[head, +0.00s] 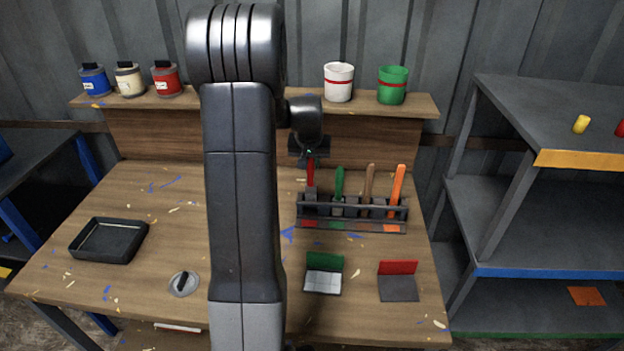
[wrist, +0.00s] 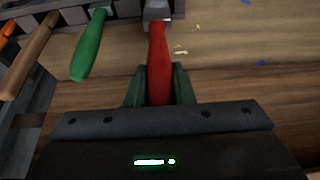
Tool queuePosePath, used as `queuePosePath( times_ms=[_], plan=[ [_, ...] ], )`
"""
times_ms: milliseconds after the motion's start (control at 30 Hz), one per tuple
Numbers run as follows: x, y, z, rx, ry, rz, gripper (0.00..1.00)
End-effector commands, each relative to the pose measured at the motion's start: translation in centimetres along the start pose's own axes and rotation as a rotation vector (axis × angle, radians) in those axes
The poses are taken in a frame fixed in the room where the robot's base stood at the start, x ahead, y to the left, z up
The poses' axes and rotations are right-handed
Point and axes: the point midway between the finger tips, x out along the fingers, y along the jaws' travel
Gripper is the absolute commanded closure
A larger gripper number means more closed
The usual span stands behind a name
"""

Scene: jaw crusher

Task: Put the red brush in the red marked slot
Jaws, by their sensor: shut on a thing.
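The red brush (head: 310,174) stands upright at the left end of the dark brush rack (head: 352,227), over the slot with the red mark (head: 310,224). My gripper (head: 310,157) is shut on its red handle from above. In the wrist view the red brush (wrist: 158,62) lies between the two fingers of my gripper (wrist: 159,85), with its grey ferrule at the rack. I cannot tell how deep the brush sits in the slot; its bristles are hidden.
Green (head: 339,183), brown (head: 368,184) and orange (head: 397,184) brushes stand in the rack to the right. Cans (head: 338,82) line the shelf behind. A black tray (head: 108,240) and two small hinged-looking pieces (head: 398,287) lie on the workbench (head: 160,215).

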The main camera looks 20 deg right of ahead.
Motion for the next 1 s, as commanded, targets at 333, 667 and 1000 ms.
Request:
queuePosePath(
  times_ms=[333,667,1000],
  plan=[
    [3.7,0.0,1.6,0.000,-0.002,0.001,1.00],
    [4.3,0.0,1.8,0.000,0.001,0.000,1.00],
    [4.5,0.0,1.9,0.001,0.001,0.000,0.57]
  ],
)
